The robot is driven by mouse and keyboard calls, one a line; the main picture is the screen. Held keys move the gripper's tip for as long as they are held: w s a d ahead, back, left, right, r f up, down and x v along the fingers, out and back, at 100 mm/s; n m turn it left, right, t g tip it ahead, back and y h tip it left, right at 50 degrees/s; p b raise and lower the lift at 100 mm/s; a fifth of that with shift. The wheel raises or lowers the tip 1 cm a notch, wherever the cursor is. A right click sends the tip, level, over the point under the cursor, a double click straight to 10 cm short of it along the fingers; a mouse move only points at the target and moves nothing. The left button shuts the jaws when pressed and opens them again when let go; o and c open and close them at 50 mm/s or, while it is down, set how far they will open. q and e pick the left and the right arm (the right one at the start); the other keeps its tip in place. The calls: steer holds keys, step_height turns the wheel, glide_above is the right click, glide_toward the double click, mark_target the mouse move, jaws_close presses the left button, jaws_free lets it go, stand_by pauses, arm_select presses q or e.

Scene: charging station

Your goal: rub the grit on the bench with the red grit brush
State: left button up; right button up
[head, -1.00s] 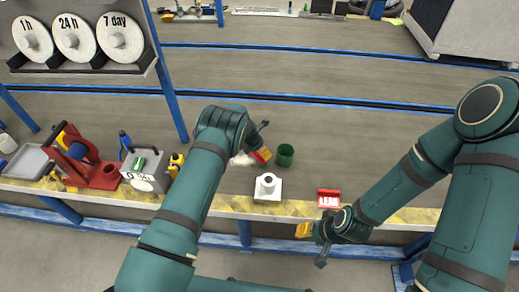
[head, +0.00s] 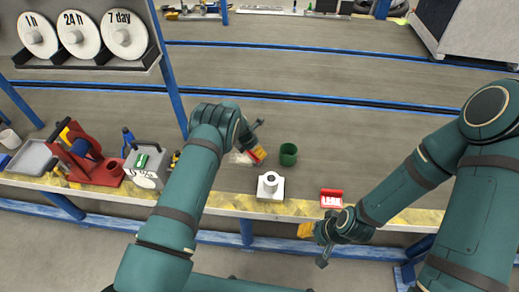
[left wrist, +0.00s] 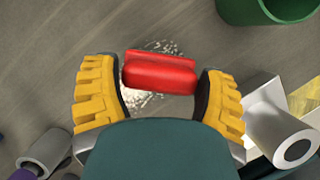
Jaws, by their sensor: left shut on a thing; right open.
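The red grit brush (left wrist: 160,75) is between the two yellow fingers of my left gripper (head: 257,154), which is shut on it. In the left wrist view the left gripper (left wrist: 160,90) holds the brush crosswise over the pale grit (left wrist: 143,100). The grit (head: 240,158) also shows in the head view beside the fingers, partly hidden by my arm. Whether the bristles touch the bench (head: 345,135) I cannot tell. My right gripper (head: 306,230) is open and empty in front of the bench's front edge.
A green cup (head: 288,154) stands right of the left gripper. A white block with a grey-topped cylinder (head: 270,186) is near the front edge. A red-and-white sign (head: 331,198) is farther right. A red reel stand (head: 95,165) and grey box (head: 147,165) stand left.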

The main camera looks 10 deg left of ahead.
arm_select(q)
steer(key=shift+s+a+f, duration=0.15)
steer(key=shift+a, duration=2)
steer(key=shift+s+a, duration=0.2)
steer(key=shift+a, duration=3.3)
steer(key=shift+d, duration=0.1)
